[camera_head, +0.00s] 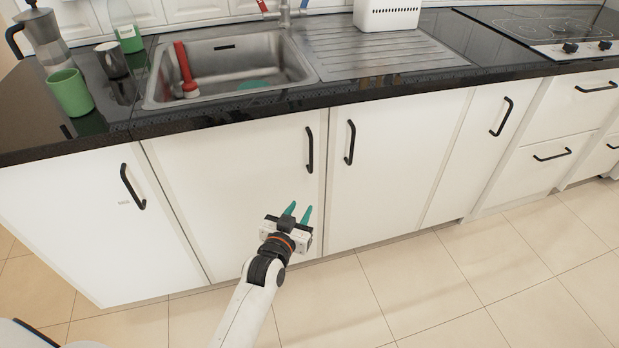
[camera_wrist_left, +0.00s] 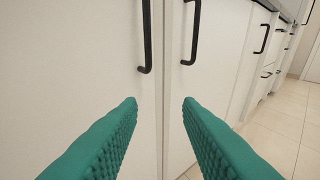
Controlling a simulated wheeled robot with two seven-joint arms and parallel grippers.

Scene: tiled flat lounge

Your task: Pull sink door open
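The sink (camera_head: 222,62) is set in the dark counter. Below it are two white doors, the left sink door (camera_head: 225,170) and the right door (camera_head: 400,150), both closed. Their black bar handles, the left handle (camera_head: 309,150) and the right handle (camera_head: 350,142), flank the seam. My left gripper (camera_head: 299,208) is open and empty, in front of the left door's lower right part and below its handle. In the left wrist view, the green fingers (camera_wrist_left: 160,101) sit either side of the seam, with the left handle (camera_wrist_left: 147,38) and right handle (camera_wrist_left: 191,34) ahead and above. My right gripper is out of view.
The counter edge (camera_head: 400,88) overhangs the doors. Another white door with a handle (camera_head: 132,187) is at the left, and drawers (camera_head: 550,155) are at the right. The tiled floor (camera_head: 430,290) in front is clear. A green cup (camera_head: 70,92) and moka pot stand on the counter.

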